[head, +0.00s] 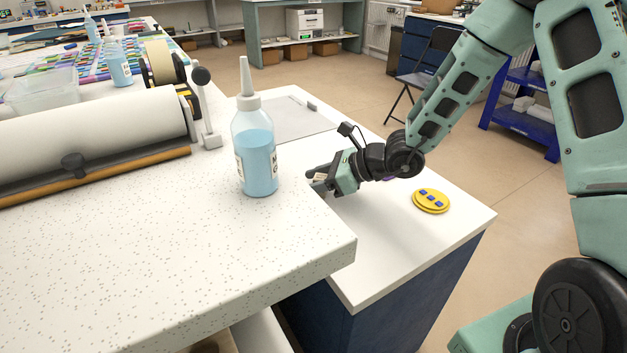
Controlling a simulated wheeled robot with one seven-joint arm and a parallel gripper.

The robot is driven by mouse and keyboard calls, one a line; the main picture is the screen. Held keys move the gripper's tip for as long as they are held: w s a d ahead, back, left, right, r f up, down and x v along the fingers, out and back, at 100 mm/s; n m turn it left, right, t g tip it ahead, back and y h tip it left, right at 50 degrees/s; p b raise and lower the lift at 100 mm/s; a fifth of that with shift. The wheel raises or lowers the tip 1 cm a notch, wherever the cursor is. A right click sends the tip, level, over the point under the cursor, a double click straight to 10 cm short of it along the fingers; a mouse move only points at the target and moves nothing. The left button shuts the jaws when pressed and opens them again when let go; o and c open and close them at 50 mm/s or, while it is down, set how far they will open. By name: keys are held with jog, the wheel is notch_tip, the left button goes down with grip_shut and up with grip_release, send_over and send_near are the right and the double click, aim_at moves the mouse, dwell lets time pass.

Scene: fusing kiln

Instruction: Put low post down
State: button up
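My gripper (318,180) reaches in from the right, low over the white lower counter (375,245), just right of the blue bottle. Its dark fingers point left. A small pale beige piece (320,177) shows between the fingers and looks like the low post, held by them. Most of it is hidden by the fingers, and I cannot tell whether its lower end touches the counter.
A bottle of light blue liquid (256,160) stands on the speckled raised worktop (180,270), close to my gripper. A yellow disc with blue squares (431,200) lies on the lower counter at right. A grey sheet (290,118) lies behind. The counter's front is clear.

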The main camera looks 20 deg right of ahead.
jog(key=p+v, duration=0.2)
jog(key=v, duration=0.9)
jog(key=shift+d+r, duration=0.15)
jog(key=shift+r, duration=0.05)
jog(key=shift+s+d+r, duration=0.1)
jog(key=shift+s+d, duration=0.15)
